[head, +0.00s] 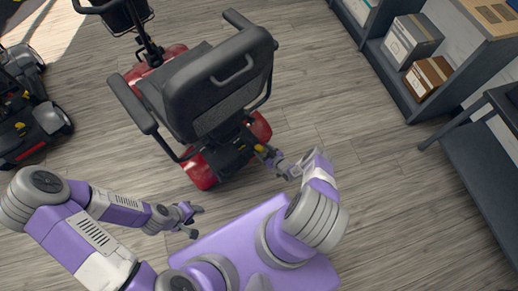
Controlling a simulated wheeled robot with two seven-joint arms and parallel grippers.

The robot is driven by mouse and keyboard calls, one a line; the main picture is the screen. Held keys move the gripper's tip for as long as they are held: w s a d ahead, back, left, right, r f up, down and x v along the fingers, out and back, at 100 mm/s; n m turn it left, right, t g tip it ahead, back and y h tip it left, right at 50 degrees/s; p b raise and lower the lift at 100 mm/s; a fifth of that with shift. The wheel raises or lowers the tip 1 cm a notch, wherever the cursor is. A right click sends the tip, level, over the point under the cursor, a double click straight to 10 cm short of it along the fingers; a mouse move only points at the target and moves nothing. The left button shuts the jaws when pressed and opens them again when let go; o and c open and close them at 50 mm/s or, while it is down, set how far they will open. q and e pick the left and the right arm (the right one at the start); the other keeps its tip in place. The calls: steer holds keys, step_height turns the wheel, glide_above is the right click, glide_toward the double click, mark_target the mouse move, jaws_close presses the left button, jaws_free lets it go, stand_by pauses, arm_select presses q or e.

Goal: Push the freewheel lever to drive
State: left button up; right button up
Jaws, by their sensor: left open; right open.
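A red mobility scooter (200,168) with a black seat (222,82) stands ahead of me, its rear facing me. Low at its rear, below the seat back, is a small yellow part (260,148), which looks like the freewheel lever; its exact setting is too small to tell. My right gripper (274,160) is open at the scooter's rear, close to the yellow part; I cannot tell whether they touch. My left gripper (197,220) is open and empty over the floor, left of my base and apart from the scooter.
Another scooter (30,125) stands at the far left. A grey shelf (405,95) with boxes (412,42) runs along the upper right. A dark bench (478,150) is at the right edge. The wooden floor (370,185) between scooter and shelf is clear.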

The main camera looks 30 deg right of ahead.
mark_target(257, 146)
steer(key=shift+b+x, duration=0.65)
steer(key=shift+x, duration=1.2)
jaws_close()
